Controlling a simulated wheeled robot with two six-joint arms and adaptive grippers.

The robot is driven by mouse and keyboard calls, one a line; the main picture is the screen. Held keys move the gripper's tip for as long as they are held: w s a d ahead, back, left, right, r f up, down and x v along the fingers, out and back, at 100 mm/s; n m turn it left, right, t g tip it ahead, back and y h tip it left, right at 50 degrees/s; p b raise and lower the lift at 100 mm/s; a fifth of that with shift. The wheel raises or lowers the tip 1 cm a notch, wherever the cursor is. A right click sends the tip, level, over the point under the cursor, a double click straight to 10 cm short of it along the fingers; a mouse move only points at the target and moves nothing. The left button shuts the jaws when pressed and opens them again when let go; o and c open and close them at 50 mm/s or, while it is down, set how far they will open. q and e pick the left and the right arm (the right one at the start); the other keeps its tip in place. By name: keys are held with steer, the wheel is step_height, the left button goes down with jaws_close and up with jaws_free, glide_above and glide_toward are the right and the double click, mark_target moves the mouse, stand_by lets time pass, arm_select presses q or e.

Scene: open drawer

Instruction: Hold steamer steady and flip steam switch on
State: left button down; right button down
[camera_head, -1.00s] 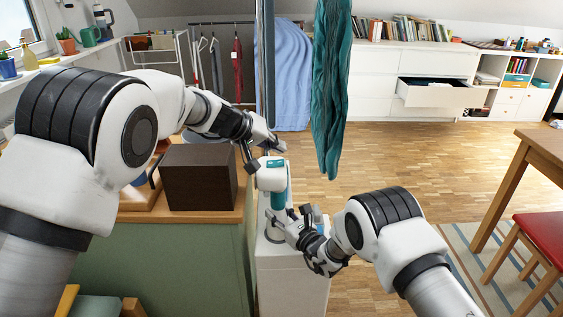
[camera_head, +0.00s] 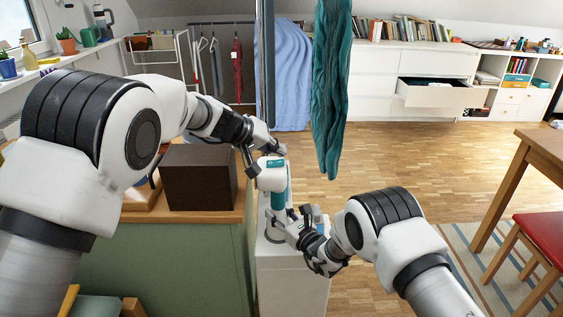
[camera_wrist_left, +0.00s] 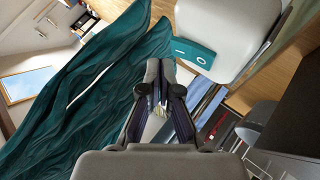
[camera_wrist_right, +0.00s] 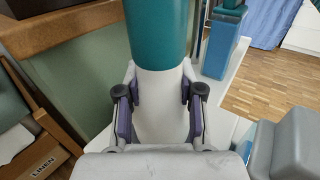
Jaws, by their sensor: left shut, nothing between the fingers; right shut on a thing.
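The steamer (camera_head: 271,180) has a white head and a teal grip and stands upright on a white cabinet. Its head (camera_wrist_left: 228,30) is at the top of the left wrist view, with a teal switch (camera_wrist_left: 194,53) marked I and O. Which way the switch is tipped I cannot tell. My left gripper (camera_wrist_left: 160,72) is shut and empty, its tips pointing past the head near the switch, apparently apart from it. My right gripper (camera_wrist_right: 160,98) is shut around the steamer's white lower body, just below the teal grip (camera_wrist_right: 157,32).
A teal garment (camera_head: 330,90) hangs beside the left gripper. A dark brown box (camera_head: 200,178) stands on the wooden-topped green counter left of the steamer. The white cabinet (camera_head: 291,290) has little bare top. A wooden table and red stool are at right.

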mark_target(275, 163)
arm_select(q)
steer(key=shift+f, duration=0.15)
stand_by(0.4)
steer(key=shift+f, duration=0.25)
steer(key=shift+d+f, duration=0.1)
steer(key=shift+f, duration=0.25)
stand_by(0.5)
steer(key=shift+r, duration=0.75)
steer(key=shift+a+r, duration=0.2)
steer(key=shift+r, duration=1.05)
steer(key=shift+a+r, duration=0.2)
steer(key=shift+r, duration=1.05)
